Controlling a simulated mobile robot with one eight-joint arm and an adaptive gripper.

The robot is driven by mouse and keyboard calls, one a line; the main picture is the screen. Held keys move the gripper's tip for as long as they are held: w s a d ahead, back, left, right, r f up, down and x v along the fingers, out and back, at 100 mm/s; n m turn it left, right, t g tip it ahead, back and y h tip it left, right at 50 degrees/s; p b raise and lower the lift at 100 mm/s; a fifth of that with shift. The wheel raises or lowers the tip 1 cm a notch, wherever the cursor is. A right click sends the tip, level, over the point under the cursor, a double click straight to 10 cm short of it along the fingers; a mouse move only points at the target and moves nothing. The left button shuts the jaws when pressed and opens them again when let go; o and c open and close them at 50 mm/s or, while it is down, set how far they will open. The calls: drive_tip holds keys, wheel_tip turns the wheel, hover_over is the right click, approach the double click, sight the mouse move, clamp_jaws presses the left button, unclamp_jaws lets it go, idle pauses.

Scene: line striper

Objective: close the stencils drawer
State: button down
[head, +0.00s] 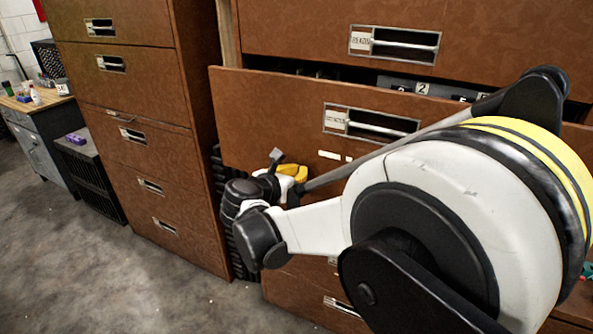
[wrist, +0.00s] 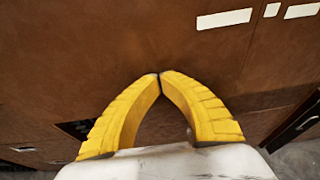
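A wide brown drawer (head: 270,112) in the right cabinet stands pulled out, with a dark gap above its front. A grey plate marked 2 (head: 421,88) shows inside. The front has a metal label-holder handle (head: 370,122); I cannot read its label clearly. My gripper (head: 292,171) has yellow fingers and is at the lower part of this front, below and left of the handle. In the wrist view the fingertips (wrist: 159,74) meet with nothing between them, against the brown front (wrist: 100,45). I cannot tell whether they touch it. My arm hides the front's right part.
A closed drawer (head: 290,30) is above the open one. A lower drawer (head: 300,295) is partly behind my arm. A tall brown cabinet (head: 140,150) stands to the left, with a workbench (head: 35,115) beyond. The grey floor (head: 130,285) at front left is clear.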

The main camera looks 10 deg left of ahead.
drive_tip(key=w+d, duration=0.2)
drive_tip(key=w, duration=0.5)
drive_tip(key=w+d, duration=0.2)
drive_tip(key=w, duration=0.5)
drive_tip(key=shift+w+d+p, duration=0.25)
drive_tip(key=shift+d+p, duration=0.15)
drive_tip(key=shift+s, duration=0.1)
